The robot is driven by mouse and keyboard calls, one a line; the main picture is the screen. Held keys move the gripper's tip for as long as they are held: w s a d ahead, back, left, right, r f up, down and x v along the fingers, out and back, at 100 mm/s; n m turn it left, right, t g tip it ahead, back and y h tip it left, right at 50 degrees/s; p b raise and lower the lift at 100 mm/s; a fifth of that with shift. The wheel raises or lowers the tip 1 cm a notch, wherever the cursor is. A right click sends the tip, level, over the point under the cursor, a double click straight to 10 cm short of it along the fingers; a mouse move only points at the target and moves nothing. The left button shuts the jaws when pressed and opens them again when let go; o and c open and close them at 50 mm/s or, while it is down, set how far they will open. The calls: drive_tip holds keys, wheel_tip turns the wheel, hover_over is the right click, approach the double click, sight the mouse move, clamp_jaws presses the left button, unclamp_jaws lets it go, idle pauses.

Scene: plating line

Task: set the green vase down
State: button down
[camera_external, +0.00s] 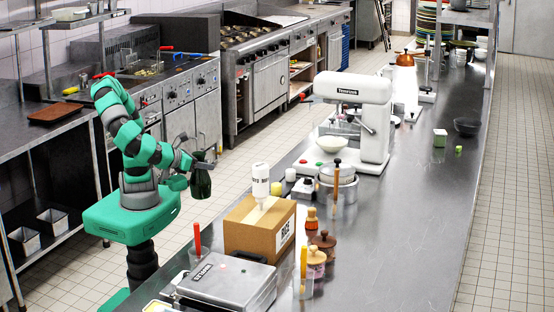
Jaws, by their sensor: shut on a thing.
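The dark green vase (201,181) hangs upright from my gripper (200,158), which is shut on its upper part. It is in the air over the floor aisle, just left of the long steel counter (400,220) and clear of its edge. My green arm holds it out to the right of my base. The fingertips are small in this view, so their exact hold on the vase is hard to see.
A cardboard box (258,228) with a white bottle (260,182) on it, a waffle iron (228,281) and several jars crowd the counter's near end. A white stand mixer (362,110) stands farther back. The counter's right side is mostly bare.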

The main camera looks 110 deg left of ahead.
drive_tip(key=w+a+m+t+b, duration=0.1)
drive_tip(key=w+a+b, duration=0.1)
drive_tip(key=a, duration=0.9)
drive_tip(key=w+a+m+t+h+b, duration=0.1)
drive_tip(key=w+a+b, duration=0.1)
drive_tip(key=a, duration=0.9)
drive_tip(key=shift+w+a+r+h+b, duration=0.15)
drive_tip(key=shift+w+r+h+b, duration=0.15)
drive_tip(key=shift+w+b, duration=0.15)
drive_tip(key=w+a+f, duration=0.2)
drive_tip(key=w, duration=0.5)
drive_tip(key=w+a+f+b, duration=0.1)
drive_tip(key=w+a+f, duration=0.2)
drive_tip(key=w, duration=0.5)
